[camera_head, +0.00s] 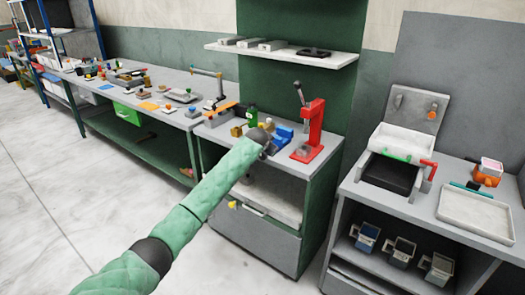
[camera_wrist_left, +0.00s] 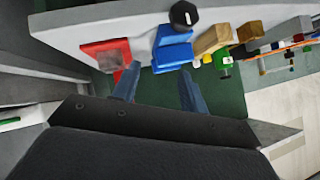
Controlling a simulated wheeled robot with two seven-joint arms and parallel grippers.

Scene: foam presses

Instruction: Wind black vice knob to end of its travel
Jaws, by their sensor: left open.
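The blue vice (camera_head: 283,136) stands on the grey bench beside a red press. In the left wrist view the blue vice (camera_wrist_left: 172,48) is just beyond my fingers, and its black knob (camera_wrist_left: 184,14) shows at the top edge with a white mark on it. My left gripper (camera_wrist_left: 158,88) is open and empty, its two blue-grey fingers apart and short of the vice, not on the knob. In the head view my left arm reaches to the bench front and its dark wrist covers part of the vice area; I cannot make out the knob there.
The red press (camera_head: 311,128) stands close right of the vice. Wooden blocks (camera_wrist_left: 212,38) and a green item (camera_wrist_left: 225,60) lie on its other side. A white shelf (camera_head: 285,54) hangs above. A second bench with a white tray (camera_head: 476,212) is at the right.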

